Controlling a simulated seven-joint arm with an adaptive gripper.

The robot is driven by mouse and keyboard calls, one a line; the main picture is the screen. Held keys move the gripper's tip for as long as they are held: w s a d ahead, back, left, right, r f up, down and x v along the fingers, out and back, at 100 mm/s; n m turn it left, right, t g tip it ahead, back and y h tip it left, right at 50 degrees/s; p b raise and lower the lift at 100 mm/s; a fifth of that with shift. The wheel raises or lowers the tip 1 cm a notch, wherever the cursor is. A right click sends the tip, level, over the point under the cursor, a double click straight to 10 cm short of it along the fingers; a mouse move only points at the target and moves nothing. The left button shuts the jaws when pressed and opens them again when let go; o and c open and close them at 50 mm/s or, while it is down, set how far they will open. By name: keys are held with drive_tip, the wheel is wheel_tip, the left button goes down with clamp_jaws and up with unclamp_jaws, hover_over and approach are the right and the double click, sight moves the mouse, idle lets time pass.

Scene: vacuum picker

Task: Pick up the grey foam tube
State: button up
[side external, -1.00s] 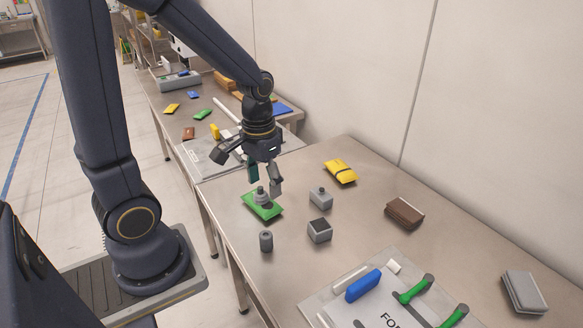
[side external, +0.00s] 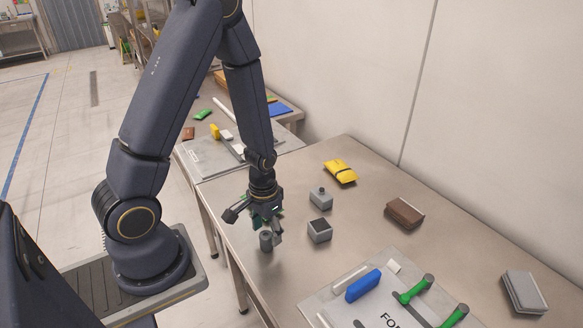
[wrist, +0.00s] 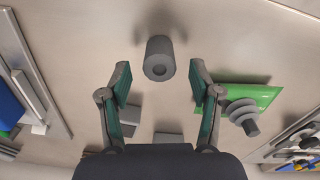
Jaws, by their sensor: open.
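The grey foam tube (side external: 266,242) stands upright on the steel table near its left edge. In the wrist view the tube (wrist: 158,62) shows its round end with a dark hole, centred just beyond the fingertips. My gripper (side external: 264,228) is low over the table at the tube. In the wrist view my gripper (wrist: 160,80) is open, with one finger on each side of the tube's line and visible space between.
A green packet (wrist: 262,94) with a grey stepped cup on it lies right of the fingers. Two grey blocks (side external: 320,231) (side external: 321,198) stand right of my gripper.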

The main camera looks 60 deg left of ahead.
wheel_tip(320, 180, down, 2)
drive_tip(key=shift+f, duration=0.15)
drive_tip(key=c, duration=1)
